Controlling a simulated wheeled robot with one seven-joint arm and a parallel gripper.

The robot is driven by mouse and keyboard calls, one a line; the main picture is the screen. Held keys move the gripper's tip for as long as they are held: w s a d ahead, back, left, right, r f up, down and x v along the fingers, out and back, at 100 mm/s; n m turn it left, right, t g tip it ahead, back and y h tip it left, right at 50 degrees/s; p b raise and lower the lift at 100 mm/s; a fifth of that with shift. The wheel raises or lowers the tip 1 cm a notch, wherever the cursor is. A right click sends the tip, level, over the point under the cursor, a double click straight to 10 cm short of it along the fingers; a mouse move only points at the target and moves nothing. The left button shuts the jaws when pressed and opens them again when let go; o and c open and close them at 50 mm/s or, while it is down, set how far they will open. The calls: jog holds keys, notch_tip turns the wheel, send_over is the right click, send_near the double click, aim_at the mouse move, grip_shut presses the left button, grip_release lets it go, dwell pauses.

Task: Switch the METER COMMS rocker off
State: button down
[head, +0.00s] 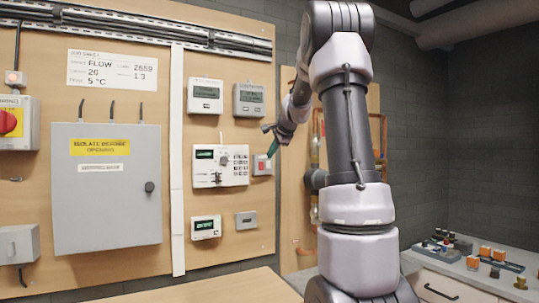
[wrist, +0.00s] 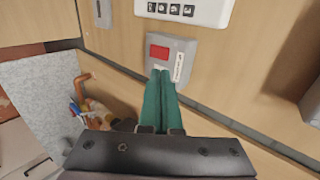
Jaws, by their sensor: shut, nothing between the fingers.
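The rocker switch is a red rocker (head: 262,164) in a small pale grey box on the wooden board, right of the white controller. In the wrist view the red rocker (wrist: 159,52) shows on the grey box (wrist: 187,48), with a small white label too small to read. My gripper (head: 272,151) has two green fingers, pressed together and empty. In the wrist view its fingertips (wrist: 161,73) lie over the box edge, just below the rocker. I cannot tell whether they touch. Which way the rocker is tipped is unclear.
The white controller (head: 205,180) with keypad and display is close left of the box. Two meters (head: 249,100) hang above, and a small display (head: 206,228) and grey box (head: 246,220) are below. A grey cabinet (head: 75,215) stands left. A wooden tabletop (head: 225,290) is in front.

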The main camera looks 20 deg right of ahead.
jog(key=s+r, duration=0.5)
jog(key=r, duration=0.3)
jog(key=shift+s, duration=0.3)
jog(key=s+a+f+n+g+y, duration=0.1)
jog(key=s+a+f+n, duration=0.2)
jog(key=s+a, duration=0.4)
jog(key=s+a+f+n+y, duration=0.1)
jog(key=s+a+f+n, duration=0.1)
jog(key=s+a+n, duration=0.5)
jog(key=s+a+f+n+g, duration=0.1)
jog(key=s+a+f, duration=0.1)
jog(key=s+f, duration=0.4)
jog(key=s+a+f+n+g, duration=0.1)
jog(key=s+f, duration=0.4)
jog(key=s, duration=0.6)
jog(key=shift+s+a+f+n, duration=0.2)
jog(key=shift+a+f+n, duration=0.15)
jog(key=shift+a+n, duration=0.65)
